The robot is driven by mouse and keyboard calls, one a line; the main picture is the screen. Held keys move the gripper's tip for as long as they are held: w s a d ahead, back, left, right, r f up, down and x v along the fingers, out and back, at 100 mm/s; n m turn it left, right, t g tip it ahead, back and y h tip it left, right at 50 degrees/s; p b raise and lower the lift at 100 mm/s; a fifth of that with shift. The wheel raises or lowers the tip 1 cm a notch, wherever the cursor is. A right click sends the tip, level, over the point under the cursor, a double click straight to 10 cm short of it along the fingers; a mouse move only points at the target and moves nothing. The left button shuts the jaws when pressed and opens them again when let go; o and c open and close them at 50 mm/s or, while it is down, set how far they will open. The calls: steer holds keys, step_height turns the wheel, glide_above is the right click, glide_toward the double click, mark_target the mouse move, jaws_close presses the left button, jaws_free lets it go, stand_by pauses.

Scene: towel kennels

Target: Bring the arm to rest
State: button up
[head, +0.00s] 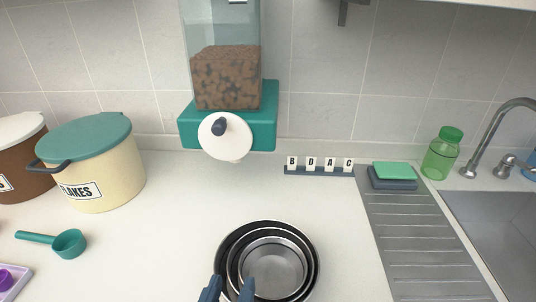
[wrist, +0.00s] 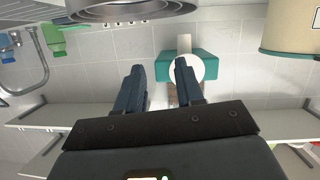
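My gripper (head: 228,290) shows at the bottom edge of the head view, its two dark blue fingertips apart with nothing between them. It is in front of the near left rim of a stack of nested metal bowls (head: 268,268) on the counter; I cannot tell the gap between them. In the wrist view, which appears upside down, my gripper (wrist: 160,80) is open and empty. The bowls (wrist: 130,10) show at the top of that view, clear of the fingers. The rest of my arm is outside the head view.
A teal food dispenser (head: 262,125) hangs on the tiled wall. A cream canister (head: 115,180), a teal scoop (head: 68,243) and a lilac tray (head: 22,291) are at left. A letter rack (head: 318,171), sponges (head: 394,172), a green bottle (head: 440,158) and the sink (head: 505,225) are at right.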

steer(key=d+f+n+y, duration=0.1)
steer(key=n+y, duration=0.1)
steer(key=s+d+f+n+y, duration=0.1)
steer(key=d+f+n+y, duration=0.1)
steer(key=s+d+f+n+y, duration=0.1)
steer(key=n+y, duration=0.1)
steer(key=shift+s+d+f, duration=0.2)
steer(key=shift+s+f, duration=0.05)
steer(key=shift+f, duration=0.15)
steer(key=s+d+f+g, duration=0.1)
steer(key=s+d+f, duration=0.1)
steer(key=d, duration=0.3)
steer(key=s+d+f, duration=0.3)
steer(key=d, duration=0.2)
steer(key=s+d+r+m+h, duration=0.2)
steer(key=s+d+m, duration=0.1)
steer(key=s+d, duration=0.3)
steer(key=s+d+r+m+t+h+b, duration=0.1)
steer(key=s+d+r+m+h, duration=0.1)
steer(key=s+d, duration=0.4)
steer(key=shift+s+d+r+m, duration=0.15)
steer(key=shift+s+r+m, duration=0.2)
steer(key=shift+s+m, duration=0.35)
